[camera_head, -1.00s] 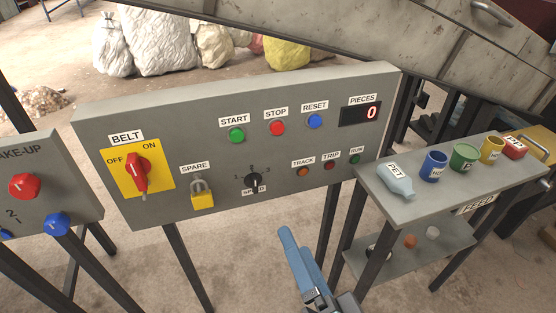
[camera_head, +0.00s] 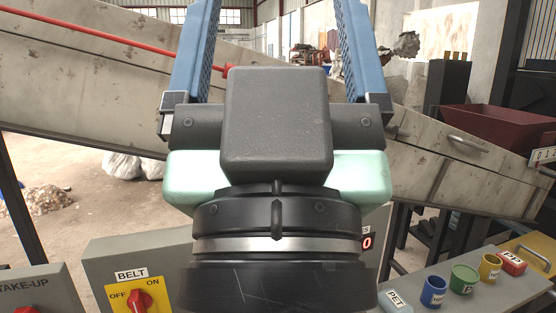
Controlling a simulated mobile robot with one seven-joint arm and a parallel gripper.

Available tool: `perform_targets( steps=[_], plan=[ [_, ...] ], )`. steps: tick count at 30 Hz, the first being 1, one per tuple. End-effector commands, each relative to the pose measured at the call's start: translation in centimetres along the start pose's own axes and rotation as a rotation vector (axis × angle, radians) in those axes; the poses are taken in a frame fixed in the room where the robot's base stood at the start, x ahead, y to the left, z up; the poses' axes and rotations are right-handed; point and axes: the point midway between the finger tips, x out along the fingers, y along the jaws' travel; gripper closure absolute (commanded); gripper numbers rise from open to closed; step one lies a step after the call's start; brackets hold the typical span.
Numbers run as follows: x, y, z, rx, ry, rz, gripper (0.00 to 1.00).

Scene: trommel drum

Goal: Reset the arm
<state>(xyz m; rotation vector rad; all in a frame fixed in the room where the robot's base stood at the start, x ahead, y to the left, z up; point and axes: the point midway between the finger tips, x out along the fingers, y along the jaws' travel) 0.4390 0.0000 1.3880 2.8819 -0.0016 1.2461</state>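My gripper (camera_head: 268,50) is large and close in the middle of the head view, pointing up. Its two blue fingers stand wide apart, with nothing between them. My wrist and gripper body hide most of the control panel (camera_head: 105,268) behind. The belt switch (camera_head: 139,299) shows red on a yellow plate at the panel's lower left. Part of the red pieces display shows just right of my wrist.
A sloping conveyor frame (camera_head: 70,95) crosses behind my gripper. A take-up panel (camera_head: 45,288) stands at lower left.

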Motion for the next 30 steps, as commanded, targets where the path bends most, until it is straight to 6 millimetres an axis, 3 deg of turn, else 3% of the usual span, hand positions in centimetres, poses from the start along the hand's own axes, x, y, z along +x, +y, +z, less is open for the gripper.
perform_targets(
  steps=[1,12,18,30],
  plan=[
    [2.1,0.0,-2.0,0.0,-0.001,0.0,0.12],
    [9.4,0.0,-8.7,0.002,-0.004,-0.001,0.12],
    [10.6,0.0,-9.8,0.002,-0.004,-0.002,0.12],
    [10.6,0.0,-9.8,0.002,-0.004,-0.002,0.12]
  ],
)
